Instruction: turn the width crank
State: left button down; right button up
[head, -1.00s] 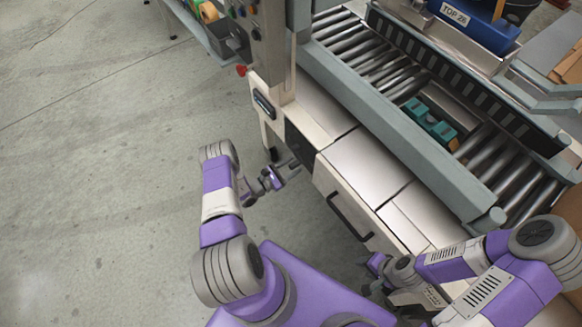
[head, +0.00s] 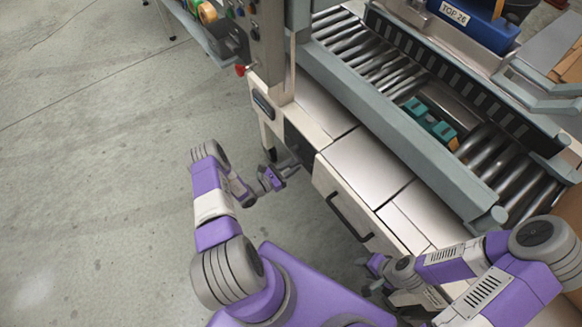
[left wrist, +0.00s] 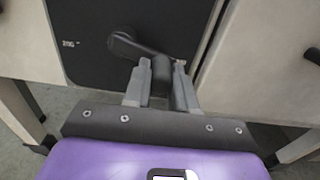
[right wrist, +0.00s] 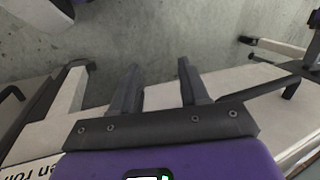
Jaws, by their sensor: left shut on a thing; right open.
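The width crank (left wrist: 131,45) is a dark arm on a black panel (left wrist: 88,62) in the machine's front, seen in the left wrist view. Its hub is at the left and its grip (left wrist: 161,70) at the right end. My left gripper (left wrist: 162,76) is shut on that grip, one finger on each side. In the head view my left gripper (head: 287,171) is at the dark opening left of the drawer front; the crank is hard to make out there. My right gripper (right wrist: 157,80) is open and empty; in the head view it (head: 366,268) hangs low before the cabinet.
A roller conveyor (head: 376,62) with a teal and orange item (head: 430,122) runs behind the cabinet top (head: 362,166). A black drawer handle (head: 349,216) sticks out right of my left gripper. A control post with a red button (head: 241,70) stands above. The floor at left is clear.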

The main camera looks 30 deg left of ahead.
pick_arm(q)
jog(key=c, duration=0.9)
grip_release()
jog(key=shift+s, duration=0.1)
jog(key=p+v, duration=0.1)
jog(key=v, duration=0.6)
jog(key=shift+s+a+p, duration=0.1)
jog(key=shift+s+p, duration=0.1)
jog(key=shift+p, duration=0.1)
